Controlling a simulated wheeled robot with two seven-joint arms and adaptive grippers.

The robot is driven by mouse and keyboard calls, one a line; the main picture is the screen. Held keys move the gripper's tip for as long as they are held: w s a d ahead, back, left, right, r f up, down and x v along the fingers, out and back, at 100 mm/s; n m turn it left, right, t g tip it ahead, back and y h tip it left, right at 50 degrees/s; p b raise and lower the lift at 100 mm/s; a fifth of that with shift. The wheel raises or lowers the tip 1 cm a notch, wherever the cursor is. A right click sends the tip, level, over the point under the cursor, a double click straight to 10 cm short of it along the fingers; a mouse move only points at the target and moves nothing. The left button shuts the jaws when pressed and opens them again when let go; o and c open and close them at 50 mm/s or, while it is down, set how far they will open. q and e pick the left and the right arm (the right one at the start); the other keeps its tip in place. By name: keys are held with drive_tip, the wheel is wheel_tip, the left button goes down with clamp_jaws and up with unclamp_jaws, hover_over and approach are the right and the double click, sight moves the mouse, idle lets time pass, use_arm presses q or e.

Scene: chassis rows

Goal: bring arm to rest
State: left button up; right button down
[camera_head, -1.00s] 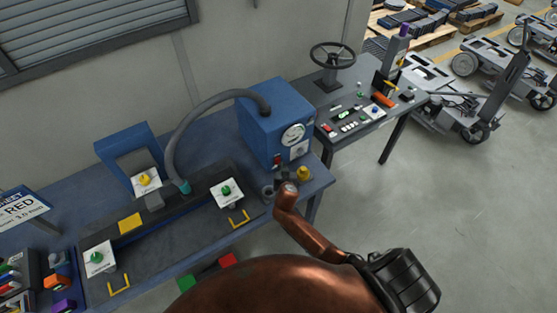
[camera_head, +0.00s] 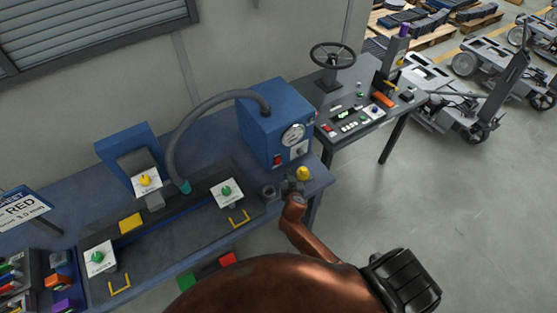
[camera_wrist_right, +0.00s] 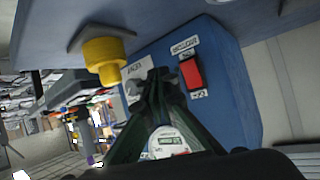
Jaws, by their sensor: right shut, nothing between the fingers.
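My right gripper (camera_head: 291,184) is at the front right of the blue bench, between a dark ring-shaped part and a yellow knob (camera_head: 303,173). Its forearm, copper-brown, reaches up from the bottom of the head view and hides part of the bench edge. In the right wrist view the dark green fingers (camera_wrist_right: 161,76) are closed together with nothing between them. They are in front of the blue box (camera_wrist_right: 222,75) with its red switch (camera_wrist_right: 191,72); the yellow knob (camera_wrist_right: 104,58) is to their left. Whether they touch anything is unclear. My left gripper is not in view.
The blue box (camera_head: 270,128) with a gauge and a grey hose stands on the bench (camera_head: 75,216). A fixture with green and yellow knobs is at left. A control table (camera_head: 350,125) with a steering wheel stands behind right. Open floor (camera_head: 455,215) lies at right.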

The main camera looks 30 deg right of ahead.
idle(0.3)
